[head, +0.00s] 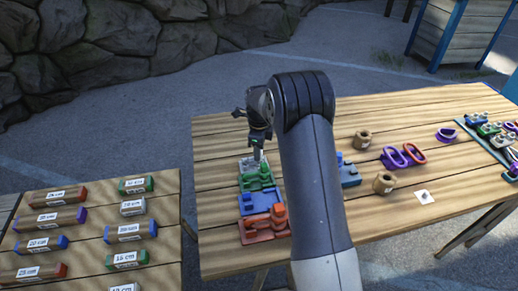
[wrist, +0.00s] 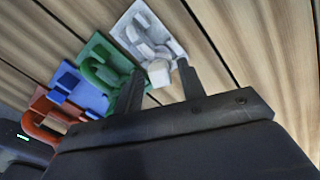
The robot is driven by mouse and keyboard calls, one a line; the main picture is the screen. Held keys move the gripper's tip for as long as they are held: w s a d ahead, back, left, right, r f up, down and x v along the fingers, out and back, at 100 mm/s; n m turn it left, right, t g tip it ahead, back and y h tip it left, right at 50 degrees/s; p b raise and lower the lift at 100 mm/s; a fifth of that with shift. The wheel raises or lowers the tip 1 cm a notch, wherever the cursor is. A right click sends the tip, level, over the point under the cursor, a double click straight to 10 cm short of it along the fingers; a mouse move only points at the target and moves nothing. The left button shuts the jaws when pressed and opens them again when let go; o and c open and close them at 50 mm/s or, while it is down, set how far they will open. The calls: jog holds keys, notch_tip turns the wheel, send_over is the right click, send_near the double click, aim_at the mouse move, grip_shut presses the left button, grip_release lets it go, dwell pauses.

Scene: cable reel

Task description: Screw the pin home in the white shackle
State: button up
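The white shackle (wrist: 141,32) sits in a pale grey holder at the end of a row of coloured holders. In the head view the pale holder (head: 246,163) is partly hidden behind my gripper (head: 257,152). In the wrist view a white pin head (wrist: 158,73) shows at the near side of the white shackle. My gripper (wrist: 158,80) is open, with one dark finger on each side of the pin head. I see a gap between the head and each finger. How deep the pin sits in the shackle cannot be told.
Green (wrist: 104,62), blue (wrist: 84,90) and red (head: 264,226) holders stand close beside the white one. Right of my arm are a blue block (head: 349,175), wooden reels (head: 383,182) and purple and orange links (head: 404,156).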

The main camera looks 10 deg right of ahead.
jog(key=o, duration=0.6)
jog(key=shift+c, duration=0.2)
jog(key=shift+r, duration=0.1)
notch_tip(320, 180, up, 11)
jog(key=b, duration=0.1)
jog(key=shift+f+b, duration=0.2)
jog(key=shift+b, duration=0.1)
